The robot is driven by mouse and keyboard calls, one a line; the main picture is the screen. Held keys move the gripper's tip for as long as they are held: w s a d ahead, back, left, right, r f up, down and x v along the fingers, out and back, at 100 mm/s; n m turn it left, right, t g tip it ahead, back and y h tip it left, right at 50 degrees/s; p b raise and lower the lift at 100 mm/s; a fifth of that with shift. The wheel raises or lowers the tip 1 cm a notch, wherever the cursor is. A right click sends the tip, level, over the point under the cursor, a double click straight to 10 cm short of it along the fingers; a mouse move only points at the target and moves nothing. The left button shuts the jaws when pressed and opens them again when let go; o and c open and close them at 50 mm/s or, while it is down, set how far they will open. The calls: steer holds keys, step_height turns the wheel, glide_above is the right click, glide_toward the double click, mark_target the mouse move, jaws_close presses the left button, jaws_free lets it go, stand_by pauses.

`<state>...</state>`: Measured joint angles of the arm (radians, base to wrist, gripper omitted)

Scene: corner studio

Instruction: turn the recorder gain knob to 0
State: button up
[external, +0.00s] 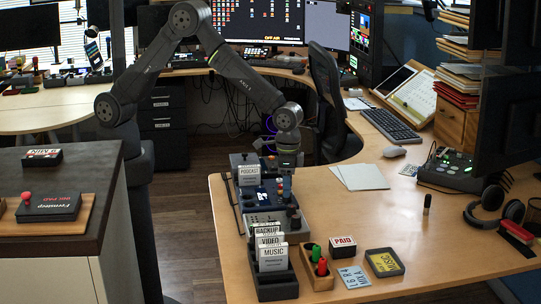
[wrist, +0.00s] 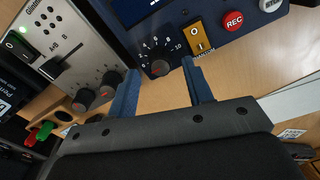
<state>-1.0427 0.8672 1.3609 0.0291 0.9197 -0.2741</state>
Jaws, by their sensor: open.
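The recorder gain knob (wrist: 159,66) is a small dark round knob on the blue recorder panel (wrist: 215,45) in the wrist view. White numbers arc around it, with 10 at its right; its pointer setting is too small to read surely. My gripper (wrist: 160,68) is open, with one blue-grey finger on each side of the knob. I cannot tell whether either fingertip touches it. In the external view, my gripper (external: 284,170) is low over the blue recorder (external: 247,187) at the desk's left edge; the arm and gripper hide the knob there.
Beside the knob are an orange switch (wrist: 198,37) and a red REC button (wrist: 233,21). A grey panel (wrist: 75,45) with a slider and two dark knobs adjoins at left. A card holder (external: 276,282) stands in front; the middle of the desk (external: 330,215) is clear.

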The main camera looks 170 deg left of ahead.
step_height(320, 180, up, 15)
steer(key=shift+w+r, duration=0.2)
stand_by(0.3)
steer(key=f, duration=1.7)
steer(key=shift+s+f, duration=0.2)
steer(key=shift+f, duration=0.05)
steer(key=shift+r, duration=0.1)
